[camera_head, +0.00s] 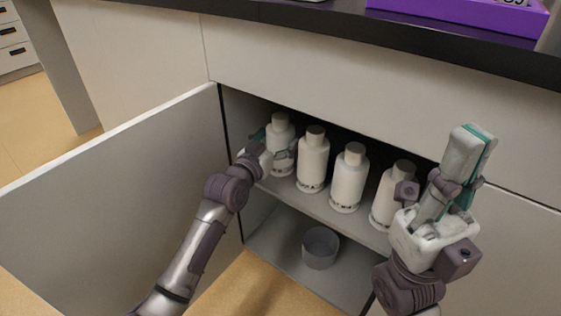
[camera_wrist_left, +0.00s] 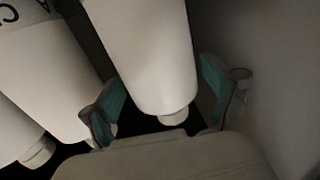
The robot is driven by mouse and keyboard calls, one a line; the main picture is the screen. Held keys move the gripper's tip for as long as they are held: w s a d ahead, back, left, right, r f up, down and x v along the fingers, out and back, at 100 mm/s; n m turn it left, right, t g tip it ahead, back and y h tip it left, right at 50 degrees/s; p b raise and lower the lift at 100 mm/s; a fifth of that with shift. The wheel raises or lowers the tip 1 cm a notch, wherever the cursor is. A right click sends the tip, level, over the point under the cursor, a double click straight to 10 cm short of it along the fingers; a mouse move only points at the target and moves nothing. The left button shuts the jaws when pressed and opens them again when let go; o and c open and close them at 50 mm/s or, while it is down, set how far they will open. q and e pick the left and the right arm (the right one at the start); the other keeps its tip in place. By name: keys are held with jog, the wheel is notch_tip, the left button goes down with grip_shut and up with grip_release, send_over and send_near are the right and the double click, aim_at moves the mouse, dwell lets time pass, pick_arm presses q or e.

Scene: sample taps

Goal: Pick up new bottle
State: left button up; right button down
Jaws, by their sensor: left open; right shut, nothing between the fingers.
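Several white bottles with grey-white caps stand in a row on the upper shelf (camera_head: 347,214) of an open cabinet. The leftmost bottle (camera_head: 280,161) has my left gripper (camera_head: 273,146) at it, with one finger on either side. In the left wrist view this bottle (camera_wrist_left: 148,50) lies between the two teal-padded fingers of the open left gripper (camera_wrist_left: 160,105). Whether a pad touches it I cannot tell. The other bottles are the second (camera_head: 313,160), the third (camera_head: 349,178) and the rightmost (camera_head: 388,200), partly hidden by my right arm. My right gripper (camera_head: 474,143) is shut, empty and points up.
The open cabinet door (camera_head: 110,200) stands at the left of my left arm. A grey round container (camera_head: 320,248) sits on the lower shelf. The dark countertop edge (camera_head: 400,50) runs above, with a purple box (camera_head: 460,14) on it.

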pick_arm(q)
jog(key=shift+x, duration=1.05)
jog(key=c, duration=1.6)
